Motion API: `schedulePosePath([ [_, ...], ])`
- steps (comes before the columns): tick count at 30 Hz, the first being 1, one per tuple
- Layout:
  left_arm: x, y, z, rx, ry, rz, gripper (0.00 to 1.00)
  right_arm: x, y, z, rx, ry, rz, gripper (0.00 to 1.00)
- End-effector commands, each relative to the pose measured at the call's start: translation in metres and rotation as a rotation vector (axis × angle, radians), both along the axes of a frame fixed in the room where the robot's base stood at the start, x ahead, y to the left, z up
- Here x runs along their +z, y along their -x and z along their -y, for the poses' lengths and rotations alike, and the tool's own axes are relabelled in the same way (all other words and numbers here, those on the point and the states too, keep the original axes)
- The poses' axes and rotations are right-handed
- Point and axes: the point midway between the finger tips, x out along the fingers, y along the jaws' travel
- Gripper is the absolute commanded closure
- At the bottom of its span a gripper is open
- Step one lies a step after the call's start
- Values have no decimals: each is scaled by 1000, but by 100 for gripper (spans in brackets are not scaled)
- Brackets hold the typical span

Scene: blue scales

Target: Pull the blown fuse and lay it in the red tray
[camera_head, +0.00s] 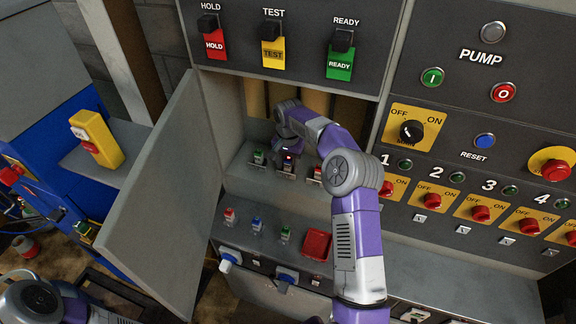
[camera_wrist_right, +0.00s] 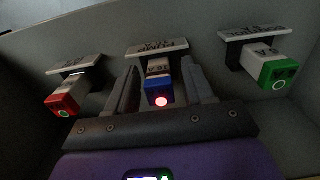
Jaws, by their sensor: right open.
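A blue fuse (camera_wrist_right: 158,88) with a glowing red light sits in the middle holder in the right wrist view. My right gripper (camera_wrist_right: 160,78) is open, with one finger on each side of this fuse; I cannot tell whether they touch it. In the head view my right gripper (camera_head: 288,160) reaches into the open cabinet and mostly hides the blue fuse. A red fuse (camera_wrist_right: 62,104) and a green fuse (camera_wrist_right: 278,72), both with green lights, sit in the holders to either side. The empty red tray (camera_head: 317,245) lies on the lower ledge. My left gripper is out of view.
A red spare fuse (camera_head: 229,214), a blue spare fuse (camera_head: 256,224) and a green spare fuse (camera_head: 285,234) stand left of the tray. The open cabinet door (camera_head: 165,200) stands at the left. Panel switches (camera_head: 343,40) are above, and the pump panel (camera_head: 480,110) is at the right.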

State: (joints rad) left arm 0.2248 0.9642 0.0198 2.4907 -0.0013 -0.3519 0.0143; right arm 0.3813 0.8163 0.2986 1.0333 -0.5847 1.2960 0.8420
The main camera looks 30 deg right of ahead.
Motion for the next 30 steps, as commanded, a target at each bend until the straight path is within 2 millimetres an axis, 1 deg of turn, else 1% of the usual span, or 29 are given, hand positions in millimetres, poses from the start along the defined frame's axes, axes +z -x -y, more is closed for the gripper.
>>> schedulePosePath([
  [6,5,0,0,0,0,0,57,1,0,0,1,1,1,48],
  [21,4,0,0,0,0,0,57,0,0,0,0,0,0,48],
  [30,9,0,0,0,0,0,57,1,0,0,0,-1,-1,48],
])
